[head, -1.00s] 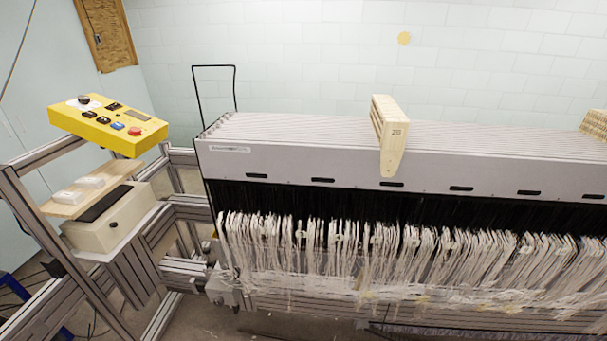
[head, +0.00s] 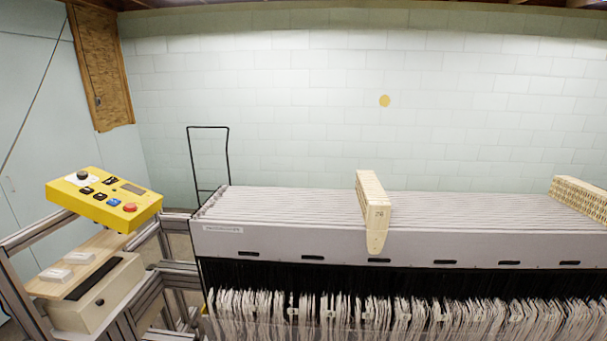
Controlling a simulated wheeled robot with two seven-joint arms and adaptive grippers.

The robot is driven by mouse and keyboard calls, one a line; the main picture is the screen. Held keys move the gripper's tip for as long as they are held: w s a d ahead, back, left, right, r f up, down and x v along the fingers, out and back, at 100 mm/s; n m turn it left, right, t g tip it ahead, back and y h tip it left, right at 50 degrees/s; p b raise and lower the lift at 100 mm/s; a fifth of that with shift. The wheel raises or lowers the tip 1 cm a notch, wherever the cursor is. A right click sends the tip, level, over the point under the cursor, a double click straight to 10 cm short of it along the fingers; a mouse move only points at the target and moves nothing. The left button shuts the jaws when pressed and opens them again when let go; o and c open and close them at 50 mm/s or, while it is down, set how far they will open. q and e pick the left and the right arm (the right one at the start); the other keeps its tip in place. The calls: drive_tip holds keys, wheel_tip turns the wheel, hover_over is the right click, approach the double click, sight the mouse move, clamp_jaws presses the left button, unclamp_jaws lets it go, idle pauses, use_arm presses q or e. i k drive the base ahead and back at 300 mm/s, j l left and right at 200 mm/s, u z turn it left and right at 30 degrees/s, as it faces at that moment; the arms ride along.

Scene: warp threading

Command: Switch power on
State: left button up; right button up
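A yellow control box (head: 104,198) sits on a metal frame at the left. Its top carries a black rotary knob (head: 83,175) on a white plate, several small black buttons or switches (head: 86,190), a blue button (head: 114,202), a red button (head: 130,207) and a small grey display (head: 133,188). The labels are too small to read, so I cannot tell which control is for power. Neither of my grippers shows in the head view.
Below the control box are a wooden shelf (head: 95,249) and a beige box (head: 112,293). The long grey loom (head: 300,245) with hanging white threads (head: 400,315) fills the middle and right. A wooden block (head: 372,205) rests on it.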

sight(111, 180)
drive_tip(key=u, duration=1.3)
